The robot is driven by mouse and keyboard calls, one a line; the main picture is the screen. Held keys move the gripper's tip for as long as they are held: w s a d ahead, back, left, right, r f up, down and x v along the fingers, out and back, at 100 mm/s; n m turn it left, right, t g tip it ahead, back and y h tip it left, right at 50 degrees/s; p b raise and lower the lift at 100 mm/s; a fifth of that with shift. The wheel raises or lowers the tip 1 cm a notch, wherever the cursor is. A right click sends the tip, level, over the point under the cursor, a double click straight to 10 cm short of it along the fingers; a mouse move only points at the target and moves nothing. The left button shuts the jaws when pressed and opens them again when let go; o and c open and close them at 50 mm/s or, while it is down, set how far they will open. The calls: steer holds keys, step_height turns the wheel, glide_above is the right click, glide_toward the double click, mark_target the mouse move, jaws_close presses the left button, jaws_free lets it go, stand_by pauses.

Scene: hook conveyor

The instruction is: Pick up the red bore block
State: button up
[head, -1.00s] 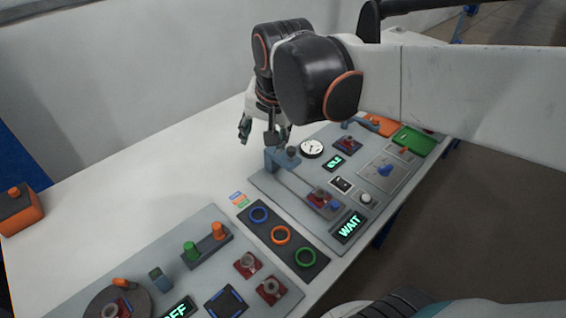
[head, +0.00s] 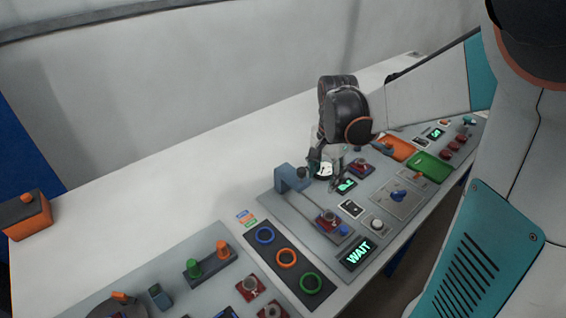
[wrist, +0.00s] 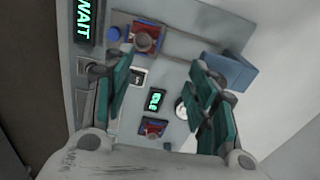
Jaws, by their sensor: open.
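A small red block with a round grey piece on it (head: 328,222) sits at the near end of the rail on the middle panel. In the wrist view this block (wrist: 146,38) is at the top, beyond my fingers. A second red block (head: 359,166) is fixed farther back, and it shows low between the fingers in the wrist view (wrist: 153,128). I cannot tell which has the bore. My gripper (wrist: 165,100) is open and empty, with its teal fingers spread above the panel. In the head view my gripper (head: 325,165) is partly hidden by my wrist.
A blue-grey bracket (head: 290,177) stands at the rail's far end, close to my gripper. A WAIT display (head: 357,253) lies by the near edge. Orange (head: 397,147) and green (head: 432,166) trays are at the right.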

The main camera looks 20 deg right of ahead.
step_height(320, 180, down, 4)
steer(key=s+d, duration=0.1)
steer(key=d, duration=0.2)
steer(key=b, duration=0.3)
glide_above(329, 215)
steer(key=s+a, duration=0.1)
steer(key=shift+m+g, duration=0.3)
step_height(329, 215, down, 6)
steer(key=shift+s+f, duration=0.15)
steer(key=shift+f, duration=0.1)
steer(key=shift+d+f+b, duration=0.1)
steer(key=shift+f+b, duration=1.35)
steer(key=shift+f, duration=1.7)
jaws_close()
